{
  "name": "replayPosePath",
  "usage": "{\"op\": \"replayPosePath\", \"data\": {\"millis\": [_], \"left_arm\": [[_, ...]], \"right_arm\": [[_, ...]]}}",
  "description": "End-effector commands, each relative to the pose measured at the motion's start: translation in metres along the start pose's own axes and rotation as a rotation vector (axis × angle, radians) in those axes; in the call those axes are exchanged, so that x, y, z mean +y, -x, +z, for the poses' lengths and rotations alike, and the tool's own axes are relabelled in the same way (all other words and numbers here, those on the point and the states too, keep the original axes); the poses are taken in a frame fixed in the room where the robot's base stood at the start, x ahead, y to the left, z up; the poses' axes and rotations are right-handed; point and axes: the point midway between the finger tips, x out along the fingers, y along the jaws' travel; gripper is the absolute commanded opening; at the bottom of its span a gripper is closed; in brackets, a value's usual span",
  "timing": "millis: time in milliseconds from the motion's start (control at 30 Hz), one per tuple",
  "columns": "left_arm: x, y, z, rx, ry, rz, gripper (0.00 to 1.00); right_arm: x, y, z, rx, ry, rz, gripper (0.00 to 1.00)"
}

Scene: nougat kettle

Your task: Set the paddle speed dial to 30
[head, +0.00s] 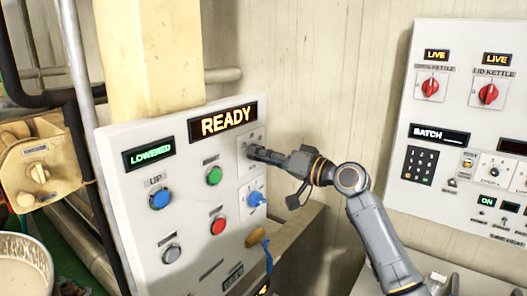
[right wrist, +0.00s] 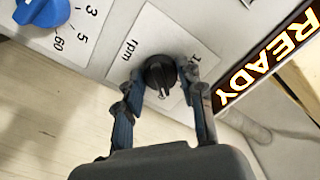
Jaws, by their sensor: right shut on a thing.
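The paddle speed dial is a black knob (right wrist: 158,70) on a white plate marked "rpm", seen in the right wrist view. My right gripper (right wrist: 163,76) has one finger on each side of the knob and is shut on it. A pale pointer mark on the knob points toward the bottom of the wrist picture. Most of the scale is hidden by the fingers, so I cannot read the setting. In the head view, the right gripper (head: 254,153) reaches the panel from the right, below the "READY" display, and covers the knob. My left gripper is not in view.
The white control panel (head: 130,215) carries a "READY" display (head: 223,120), a "LOWERED" display (head: 149,154) and several buttons. A blue dial (head: 257,199) sits just below my right gripper. Another panel (head: 455,110) with red switches stands at the right.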

Motion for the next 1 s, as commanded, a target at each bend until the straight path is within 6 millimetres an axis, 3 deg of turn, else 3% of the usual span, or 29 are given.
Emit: {"op": "replayPosePath", "data": {"millis": [400,967,1000], "left_arm": [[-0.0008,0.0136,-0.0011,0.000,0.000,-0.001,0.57],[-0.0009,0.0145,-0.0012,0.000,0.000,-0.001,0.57],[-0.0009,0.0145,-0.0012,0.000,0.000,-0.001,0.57]], "right_arm": [[-0.0012,0.0004,-0.0025,0.005,-0.191,0.000,0.07],[-0.0010,0.0004,-0.0023,0.006,-0.219,-0.001,0.07],[-0.0010,0.0004,-0.0023,0.006,-0.218,-0.001,0.44]]}}
